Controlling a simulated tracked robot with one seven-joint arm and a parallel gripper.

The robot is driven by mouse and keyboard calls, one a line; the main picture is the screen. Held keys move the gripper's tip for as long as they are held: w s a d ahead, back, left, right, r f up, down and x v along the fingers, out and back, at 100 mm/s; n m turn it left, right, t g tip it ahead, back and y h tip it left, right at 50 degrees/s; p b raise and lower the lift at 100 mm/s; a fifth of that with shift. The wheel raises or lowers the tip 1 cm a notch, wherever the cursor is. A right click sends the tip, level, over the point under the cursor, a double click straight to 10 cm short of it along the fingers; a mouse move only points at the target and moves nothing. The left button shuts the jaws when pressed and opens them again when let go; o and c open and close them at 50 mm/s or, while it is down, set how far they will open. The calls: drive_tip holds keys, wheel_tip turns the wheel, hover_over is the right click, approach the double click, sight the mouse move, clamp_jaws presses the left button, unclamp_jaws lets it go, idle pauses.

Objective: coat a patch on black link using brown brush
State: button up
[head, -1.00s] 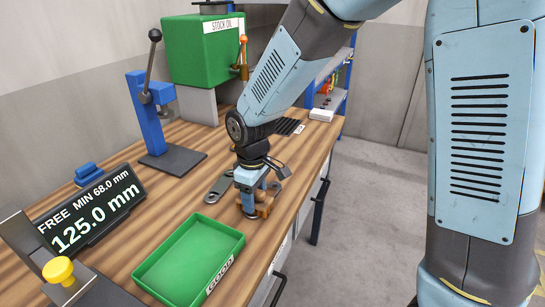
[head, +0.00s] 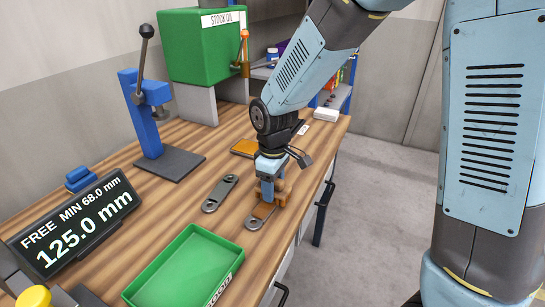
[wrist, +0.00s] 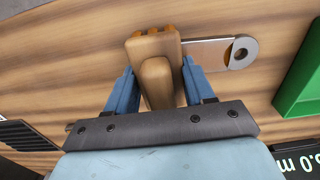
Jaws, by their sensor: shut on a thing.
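My gripper (head: 268,172) is shut on the brown brush (head: 279,190), low over the bench. In the wrist view the brush's wooden body (wrist: 154,55) stands between the blue jaws (wrist: 155,88). Beside and partly under the brush lies a flat metal link with a brownish area (head: 264,209) and a bare grey ring end (wrist: 241,52). The brush hides its other end, and contact is hard to tell. A second, darker grey link (head: 220,192) with holed ends lies flat to the left. I cannot tell for sure which is the black link.
A green tray (head: 190,270) stands at the front, and a display (head: 75,224) reading 125.0 mm to its left. A blue lever press (head: 145,125) and a green STOCK OIL tank (head: 207,50) stand behind. An orange-brown pad (head: 244,148) lies behind my gripper. The bench edge is close on the right.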

drive_tip(key=shift+d+r, duration=0.2)
drive_tip(key=shift+r, duration=0.9)
wheel_tip(320, 180, up, 2)
drive_tip(key=shift+a+r, duration=0.1)
drive_tip(key=shift+a, duration=0.05)
drive_tip(key=shift+r, duration=1.75)
drive_tip(key=shift+f, duration=0.1)
